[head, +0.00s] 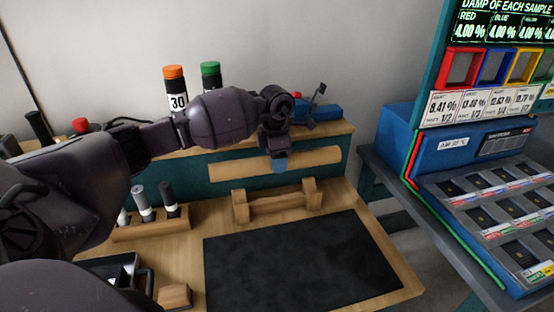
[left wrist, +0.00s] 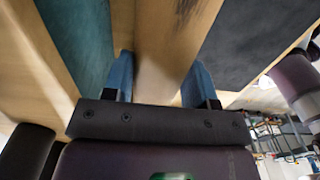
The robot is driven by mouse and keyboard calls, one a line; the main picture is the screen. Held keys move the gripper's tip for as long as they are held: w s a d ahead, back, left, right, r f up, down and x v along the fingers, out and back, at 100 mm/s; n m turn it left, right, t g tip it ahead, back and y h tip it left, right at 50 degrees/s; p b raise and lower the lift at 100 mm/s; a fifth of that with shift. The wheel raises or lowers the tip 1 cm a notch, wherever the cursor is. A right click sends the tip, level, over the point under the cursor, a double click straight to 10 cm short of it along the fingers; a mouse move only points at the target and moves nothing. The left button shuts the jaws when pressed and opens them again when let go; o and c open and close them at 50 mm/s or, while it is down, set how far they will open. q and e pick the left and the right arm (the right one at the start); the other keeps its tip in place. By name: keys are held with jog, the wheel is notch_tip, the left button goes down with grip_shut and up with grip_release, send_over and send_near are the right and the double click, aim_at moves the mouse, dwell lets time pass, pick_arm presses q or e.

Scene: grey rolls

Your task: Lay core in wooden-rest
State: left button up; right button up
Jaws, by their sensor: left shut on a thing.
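The core (head: 318,158) is a long tan cylinder. It is held about level above the back of the wooden bench, in front of the teal panel. My left gripper (head: 279,164) is shut on it near its middle. In the left wrist view the two blue fingers (left wrist: 161,92) stand on either side of the core (left wrist: 162,45). The wooden-rest (head: 278,203) is a cradle with two end posts and a bar between them. It stands on the bench, below and in front of the core in the head view. My right gripper is not in view.
A black mat (head: 300,262) lies in front of the wooden-rest. A wooden block (head: 150,231) with several upright cylinders stands to its left. Orange-capped (head: 174,72) and green-capped (head: 210,69) bottles are on the back shelf. A blue machine (head: 480,165) stands at the right.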

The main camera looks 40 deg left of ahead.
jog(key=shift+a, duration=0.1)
pick_arm(q)
jog(key=shift+f+b, duration=0.35)
jog(key=shift+f, duration=0.35)
notch_tip(320, 180, down, 2)
jog(key=shift+f+b, duration=0.1)
jog(key=shift+b, duration=0.35)
jog(key=shift+f+b, duration=0.4)
jog(key=shift+f, duration=0.55)
jog(key=shift+f+b, duration=0.35)
jog(key=shift+f, duration=1.05)
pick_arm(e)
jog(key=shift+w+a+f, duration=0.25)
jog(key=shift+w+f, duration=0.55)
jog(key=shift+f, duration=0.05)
